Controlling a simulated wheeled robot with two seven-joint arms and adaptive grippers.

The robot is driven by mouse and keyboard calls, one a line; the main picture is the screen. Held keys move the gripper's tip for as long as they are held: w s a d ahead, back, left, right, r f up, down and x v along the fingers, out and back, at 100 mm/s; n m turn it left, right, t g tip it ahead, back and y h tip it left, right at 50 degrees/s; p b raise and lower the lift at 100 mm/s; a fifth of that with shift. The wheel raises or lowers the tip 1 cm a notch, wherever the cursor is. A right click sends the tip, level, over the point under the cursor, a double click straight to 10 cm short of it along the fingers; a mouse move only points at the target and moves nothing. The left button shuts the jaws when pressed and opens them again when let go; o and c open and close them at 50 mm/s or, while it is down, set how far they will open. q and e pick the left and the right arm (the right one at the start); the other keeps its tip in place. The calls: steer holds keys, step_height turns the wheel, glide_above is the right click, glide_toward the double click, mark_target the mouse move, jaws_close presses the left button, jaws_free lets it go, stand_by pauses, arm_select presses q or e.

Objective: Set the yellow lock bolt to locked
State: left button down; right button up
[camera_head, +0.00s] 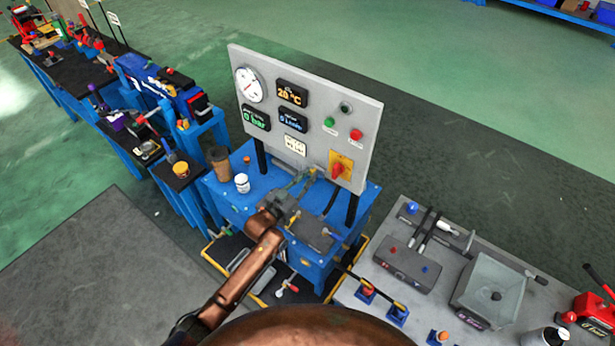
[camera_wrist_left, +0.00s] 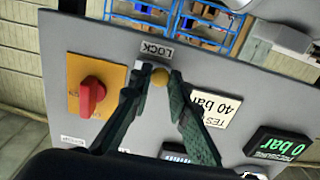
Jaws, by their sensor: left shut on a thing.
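In the head view the left gripper (camera_head: 305,184) reaches up to the panel's lower edge. My right gripper is out of view.
A red rotary switch (camera_wrist_left: 92,93) on a yellow plate sits beside the bolt. A brown cup (camera_head: 219,163) and a white jar (camera_head: 242,183) stand on the blue stand (camera_head: 225,200). A grey table (camera_head: 385,290) with devices is at the right.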

mark_target(329, 173)
arm_select(q)
steer(key=s+d+p, duration=0.1)
steer(key=d, duration=0.1)
steer(key=s+d+p, duration=0.1)
steer(key=s+d, duration=0.1)
steer(key=shift+w+f, duration=0.1)
steer(key=c, duration=1.8)
jaws_free()
